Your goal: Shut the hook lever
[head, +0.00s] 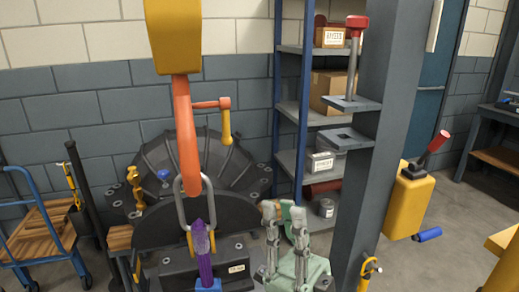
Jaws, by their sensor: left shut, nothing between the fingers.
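An orange crane hook (186,150) hangs below a yellow block (173,35). Its lever (211,104) sticks out to the right from the hook and ends in a yellow hanging handle (226,127). A steel link (183,215) hangs in the hook's bowl. A purple sling (202,245) runs below it. My left gripper (284,212), grey-fingered with a pale green body, is low and right of the hook, well apart from the lever. It is shut and holds nothing. My right gripper is not in view.
Dark casing halves (205,160) fill the space behind and below the hook. A grey post (370,170) with brackets stands at the right, before a blue shelf rack (288,90). A blue trolley (40,235) stands at the left. There is free air right of the lever.

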